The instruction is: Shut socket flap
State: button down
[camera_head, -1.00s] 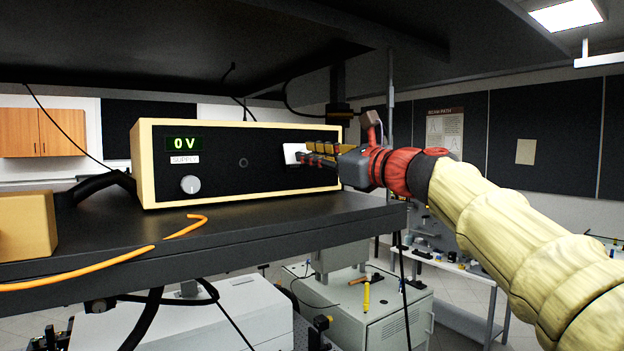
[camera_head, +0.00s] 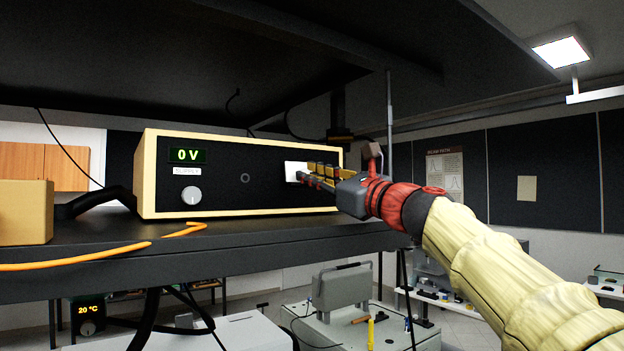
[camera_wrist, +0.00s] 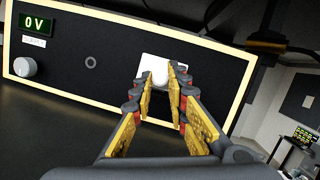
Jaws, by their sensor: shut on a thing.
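The supply box (camera_head: 227,209) has a black front with a cream rim, a green display reading 0 V, a grey knob and a small round hole. A white flap (camera_head: 290,168) shows at the right part of its front. In the wrist view the white flap (camera_wrist: 146,67) has a rounded white part in front of it. My gripper (camera_head: 303,177) reaches in from the right. In the wrist view my gripper (camera_wrist: 161,82) is shut on this rounded white part. The fingers hide the socket, and I cannot tell how far the flap stands from the panel.
The box stands on a dark shelf (camera_head: 255,231), with another dark shelf (camera_head: 180,75) close overhead. An orange cable (camera_head: 90,260) lies along the shelf, and a tan box (camera_head: 24,212) stands at left. Open room lies to the right, around my arm.

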jog(key=shift+f, duration=0.15)
jog(key=c, duration=1.8)
grip_release()
jog(key=shift+o, duration=0.3)
jog(key=shift+s+d, duration=0.1)
jog(key=v, duration=1.1)
jog(key=shift+s+d, duration=0.2)
jog(key=shift+s, duration=0.1)
